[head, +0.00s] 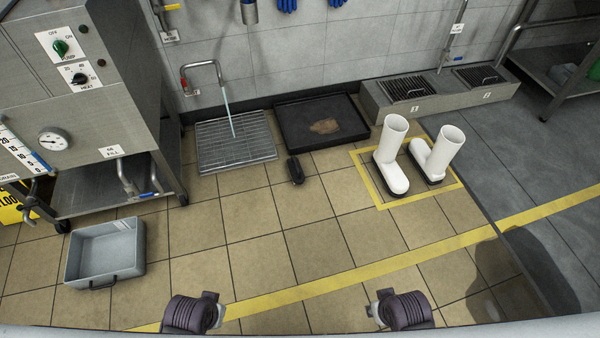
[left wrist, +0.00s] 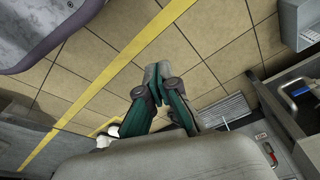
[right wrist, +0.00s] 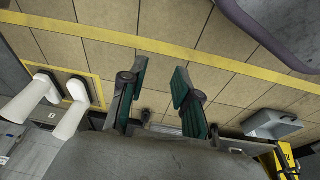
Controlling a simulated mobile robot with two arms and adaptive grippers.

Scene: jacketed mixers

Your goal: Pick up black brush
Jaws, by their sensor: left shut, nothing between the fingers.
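A small black brush (head: 295,169) lies on the tan tiled floor in the head view, between the floor grate and the boots, in front of the black tray. My left gripper (left wrist: 157,76) is shut and empty in the left wrist view, its green-padded fingers meeting at the tips above bare floor. My right gripper (right wrist: 160,74) is open in the right wrist view, with empty floor between its fingertips. Neither gripper touches the brush. In the head view the fingers of both grippers cannot be made out.
White boots (head: 392,157) stand in a yellow floor square. A black tray (head: 290,127) with a brown patch and a metal grate (head: 208,158) under running water lie by the wall. A grey bin (head: 137,245) and steel machine (head: 95,100) are at left. The middle floor is clear.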

